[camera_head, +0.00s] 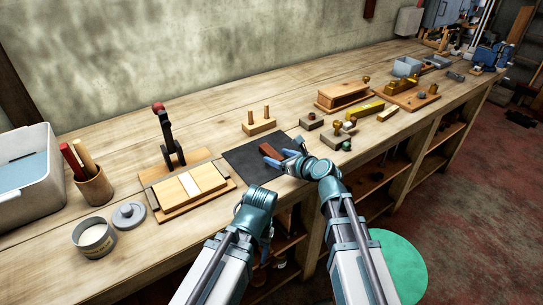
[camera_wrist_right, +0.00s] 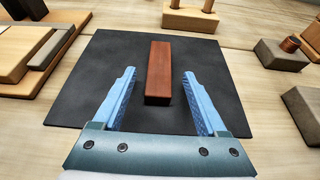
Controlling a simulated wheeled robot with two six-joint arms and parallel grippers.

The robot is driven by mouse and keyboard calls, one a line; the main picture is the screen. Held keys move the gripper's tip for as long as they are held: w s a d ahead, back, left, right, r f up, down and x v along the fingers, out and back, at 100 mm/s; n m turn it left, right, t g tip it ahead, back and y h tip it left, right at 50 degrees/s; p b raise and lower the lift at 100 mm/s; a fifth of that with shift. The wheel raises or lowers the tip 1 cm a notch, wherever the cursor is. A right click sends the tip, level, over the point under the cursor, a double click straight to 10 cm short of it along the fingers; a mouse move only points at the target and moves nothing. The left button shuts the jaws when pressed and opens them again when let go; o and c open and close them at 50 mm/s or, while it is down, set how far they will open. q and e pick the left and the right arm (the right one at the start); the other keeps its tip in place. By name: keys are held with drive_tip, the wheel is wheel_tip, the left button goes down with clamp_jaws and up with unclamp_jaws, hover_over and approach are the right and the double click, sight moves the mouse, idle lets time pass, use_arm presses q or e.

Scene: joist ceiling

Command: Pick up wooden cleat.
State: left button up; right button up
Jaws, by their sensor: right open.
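The wooden cleat looks to be the reddish-brown block (camera_head: 269,151) lying flat on a black mat (camera_head: 240,160) on the workbench. In the right wrist view the cleat (camera_wrist_right: 159,70) runs lengthwise away from me on the mat (camera_wrist_right: 85,80). My right gripper (camera_head: 284,154) is open and empty at its near end. In the wrist view its blue fingers (camera_wrist_right: 160,76) lie to either side of the cleat, with gaps on both sides. My left gripper (camera_head: 266,240) is low at the bench's front edge, its fingers mostly hidden by its wrist.
A block with two pegs (camera_head: 259,127) stands behind the mat. A board with pale slats (camera_head: 190,187) and a red-knobbed lever clamp (camera_head: 167,140) are left. Small grey blocks (camera_head: 311,121) and a wooden box (camera_head: 343,95) are right. Bare bench lies between.

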sight(276, 157)
drive_tip(key=shift+w+a+f, duration=0.35)
drive_tip(key=shift+w, duration=0.2)
drive_tip(key=shift+w+a, duration=0.1)
drive_tip(key=shift+a, duration=0.1)
drive_tip(key=shift+d, duration=0.1)
clamp_jaws()
drive_tip(key=shift+r, duration=0.2)
wheel_tip(276, 157, up, 10)
drive_tip(key=p, duration=1)
drive_tip(key=shift+f, duration=0.2)
